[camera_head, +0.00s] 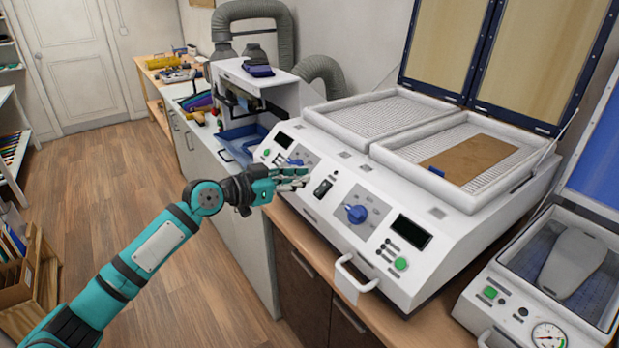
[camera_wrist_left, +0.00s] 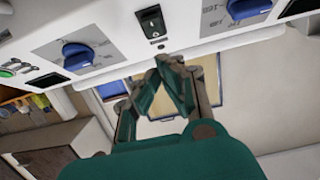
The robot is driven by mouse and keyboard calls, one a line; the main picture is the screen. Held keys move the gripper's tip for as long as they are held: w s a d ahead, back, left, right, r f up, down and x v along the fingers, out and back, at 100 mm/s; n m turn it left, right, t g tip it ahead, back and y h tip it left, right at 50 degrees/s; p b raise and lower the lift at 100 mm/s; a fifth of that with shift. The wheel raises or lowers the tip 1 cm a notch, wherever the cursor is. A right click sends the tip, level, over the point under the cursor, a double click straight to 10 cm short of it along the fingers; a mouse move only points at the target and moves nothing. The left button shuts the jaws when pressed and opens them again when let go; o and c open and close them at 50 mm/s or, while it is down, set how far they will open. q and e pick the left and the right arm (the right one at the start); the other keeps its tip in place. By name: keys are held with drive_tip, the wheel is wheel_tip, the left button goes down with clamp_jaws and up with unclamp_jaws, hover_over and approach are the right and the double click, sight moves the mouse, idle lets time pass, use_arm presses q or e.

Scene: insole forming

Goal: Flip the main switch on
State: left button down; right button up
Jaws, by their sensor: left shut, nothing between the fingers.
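The main switch (camera_head: 322,188) is a small black rocker in the middle of the white machine's (camera_head: 455,198) sloped front panel, between two blue knobs. My right gripper is not in view.
The blue knobs (camera_head: 356,214) (camera_wrist_left: 78,56), green buttons (camera_head: 401,264) and a dark display (camera_head: 410,233) sit on the same panel. A white handle (camera_head: 354,279) sticks out in front. A brown sheet (camera_head: 468,160) lies on the machine's right bed. A smaller press (camera_head: 548,283) stands at right.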

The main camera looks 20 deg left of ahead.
sight(326, 184)
use_arm(q)
drive_tip(key=shift+w+d+f+p, duration=0.2)
drive_tip(key=shift+w+d+f, duration=0.15)
drive_tip(key=shift+f, duration=0.2)
drive_tip(key=shift+w+d+f+p, duration=0.2)
drive_tip(key=shift+w+f, duration=0.2)
drive_tip(key=shift+f, duration=0.2)
drive_tip(key=shift+w+d+f+p, duration=0.15)
drive_tip(key=shift+w+d+f, duration=0.2)
drive_tip(key=shift+f, duration=0.2)
